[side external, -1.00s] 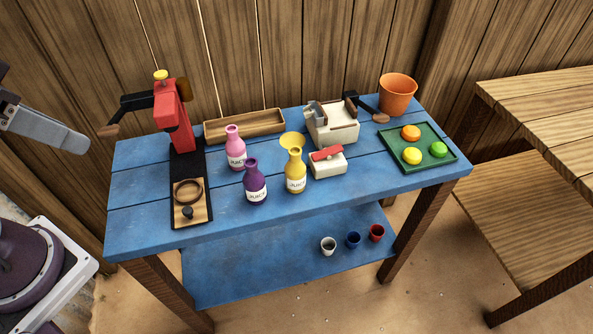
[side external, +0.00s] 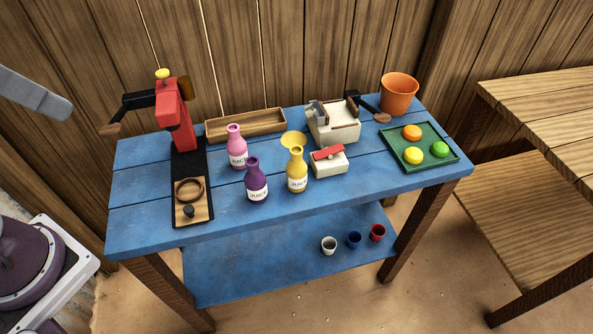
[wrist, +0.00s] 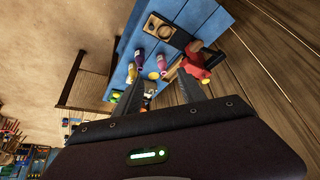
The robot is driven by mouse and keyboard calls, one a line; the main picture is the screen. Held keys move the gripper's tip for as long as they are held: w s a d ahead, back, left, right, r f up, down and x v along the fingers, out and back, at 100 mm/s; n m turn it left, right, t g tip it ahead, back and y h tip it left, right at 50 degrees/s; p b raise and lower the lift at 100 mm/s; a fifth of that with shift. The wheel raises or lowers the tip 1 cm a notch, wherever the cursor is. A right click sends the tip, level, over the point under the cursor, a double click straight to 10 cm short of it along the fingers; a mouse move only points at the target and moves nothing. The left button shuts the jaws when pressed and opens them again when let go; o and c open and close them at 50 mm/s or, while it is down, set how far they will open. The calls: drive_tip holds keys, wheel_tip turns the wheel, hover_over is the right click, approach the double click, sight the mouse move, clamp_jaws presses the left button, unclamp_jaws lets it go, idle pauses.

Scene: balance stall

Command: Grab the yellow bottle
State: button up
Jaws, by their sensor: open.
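The yellow bottle (side external: 297,174) stands upright near the front of the blue table, with a white juice label, in the side view. A yellow funnel (side external: 294,141) shows just behind its neck. A purple bottle (side external: 257,183) stands left of it, and a pink bottle (side external: 236,150) farther back left. In the wrist view the bottles are small and distant; the yellow one (wrist: 132,72) shows near the left finger. My gripper (wrist: 160,90) is open and empty, well away from the bottles.
A red press (side external: 173,117) stands at the table's left. A white box with a red top (side external: 329,162) is close to the right of the yellow bottle. A green tray (side external: 420,166) with fruit and an orange bucket (side external: 399,94) are farther right.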

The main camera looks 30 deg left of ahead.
drive_tip(key=w+d+m+y, duration=0.3)
drive_tip(key=w+m+y, duration=0.2)
drive_tip(key=w+m, duration=1)
drive_tip(key=w+d+f+m+t+y, duration=0.1)
drive_tip(key=w+d+m+t, duration=0.25)
drive_tip(key=d+m, duration=0.45)
drive_tip(key=w+d+f+m+t+y, duration=0.15)
drive_tip(key=w+d+m+t, duration=0.35)
drive_tip(key=d, duration=0.6)
drive_tip(key=m+g, duration=0.1)
drive_tip(key=g, duration=0.2)
approach(296, 166)
wheel_tip(296, 166, down, 5)
drive_tip(key=w+a, duration=0.1)
drive_tip(key=w, duration=0.1)
drive_tip(key=shift+t, duration=0.25)
drive_tip(key=x, duration=1.1)
drive_tip(key=shift+w+a+r, duration=0.15)
drive_tip(key=shift+w+a, duration=0.05)
drive_tip(key=shift+a, duration=0.15)
drive_tip(key=shift+w, duration=0.2)
clamp_jaws()
